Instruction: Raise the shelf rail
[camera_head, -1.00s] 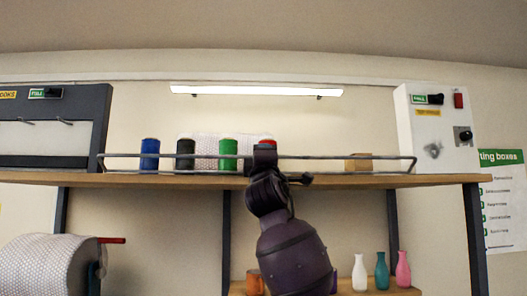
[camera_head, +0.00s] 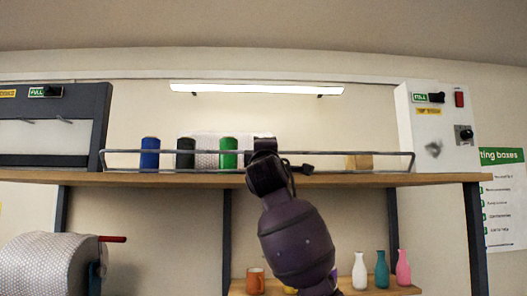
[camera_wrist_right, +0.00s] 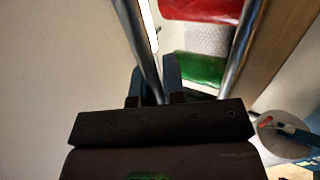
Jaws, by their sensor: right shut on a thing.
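The shelf rail (camera_head: 330,154) is a thin grey wire loop along the front of the wooden shelf. Its top bar runs level in front of the spools, a little above the board. My right gripper (camera_head: 264,148) is at the rail near its middle, with the arm rising from below. In the right wrist view the rail's bar (camera_wrist_right: 139,45) runs down between the dark fingers (camera_wrist_right: 155,88), which are shut on it. The fingertips are partly hidden in the head view. My left gripper is not in view.
Blue (camera_head: 150,153), dark (camera_head: 186,153) and green (camera_head: 228,152) spools stand behind the rail. A red spool (camera_wrist_right: 200,8) shows in the wrist view. A cardboard block (camera_head: 359,161) sits to the right. Small bottles (camera_head: 381,270) and an orange mug (camera_head: 255,281) stand on a lower shelf.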

